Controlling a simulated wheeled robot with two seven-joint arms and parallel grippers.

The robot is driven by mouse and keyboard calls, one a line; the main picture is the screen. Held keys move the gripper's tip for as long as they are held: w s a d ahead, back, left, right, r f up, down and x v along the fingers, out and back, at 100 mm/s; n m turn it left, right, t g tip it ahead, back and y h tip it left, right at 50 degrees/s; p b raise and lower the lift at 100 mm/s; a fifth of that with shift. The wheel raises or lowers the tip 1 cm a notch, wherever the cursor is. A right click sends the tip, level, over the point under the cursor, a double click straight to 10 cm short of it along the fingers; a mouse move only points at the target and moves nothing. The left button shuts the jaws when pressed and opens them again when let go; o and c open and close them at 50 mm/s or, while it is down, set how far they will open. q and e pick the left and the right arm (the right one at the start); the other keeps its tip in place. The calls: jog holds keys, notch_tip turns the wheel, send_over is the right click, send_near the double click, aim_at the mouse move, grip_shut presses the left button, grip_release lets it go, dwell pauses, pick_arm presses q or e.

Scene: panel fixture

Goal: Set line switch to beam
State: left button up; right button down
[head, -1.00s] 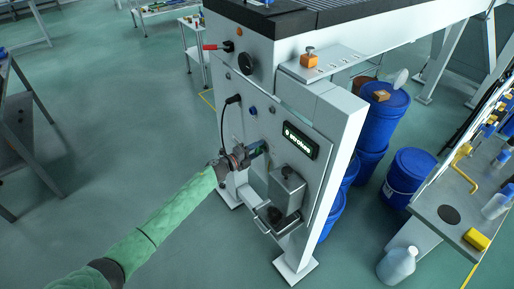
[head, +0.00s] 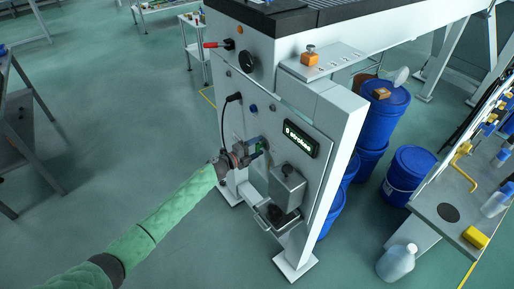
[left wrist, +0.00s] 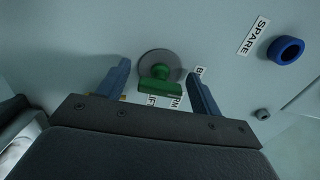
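The green switch knob (left wrist: 160,84) sits on a round grey plate (left wrist: 160,64) on the pale panel. Lettering around it is partly hidden; I can read "LIFT", an "RM" ending and a label starting with "B". The knob's handle lies nearly level across the left wrist view. My left gripper (left wrist: 162,82) is open, with one blue finger on each side of the knob and gaps between fingers and handle. In the head view my left gripper (head: 260,146) is at the panel front, largely covering the knob. My right gripper is not in view.
A blue ring (left wrist: 286,50) labelled SPARE is to the right of the knob. In the head view, a lit display (head: 301,139) and a grey box (head: 287,187) are close right of the gripper. A black cable (head: 223,118) hangs to the left.

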pick_arm(q)
jog(key=b+v, duration=0.2)
jog(key=v, duration=0.5)
jog(key=shift+s+a+b, duration=0.25)
jog(key=shift+a+b, duration=0.05)
jog(key=shift+b, duration=0.05)
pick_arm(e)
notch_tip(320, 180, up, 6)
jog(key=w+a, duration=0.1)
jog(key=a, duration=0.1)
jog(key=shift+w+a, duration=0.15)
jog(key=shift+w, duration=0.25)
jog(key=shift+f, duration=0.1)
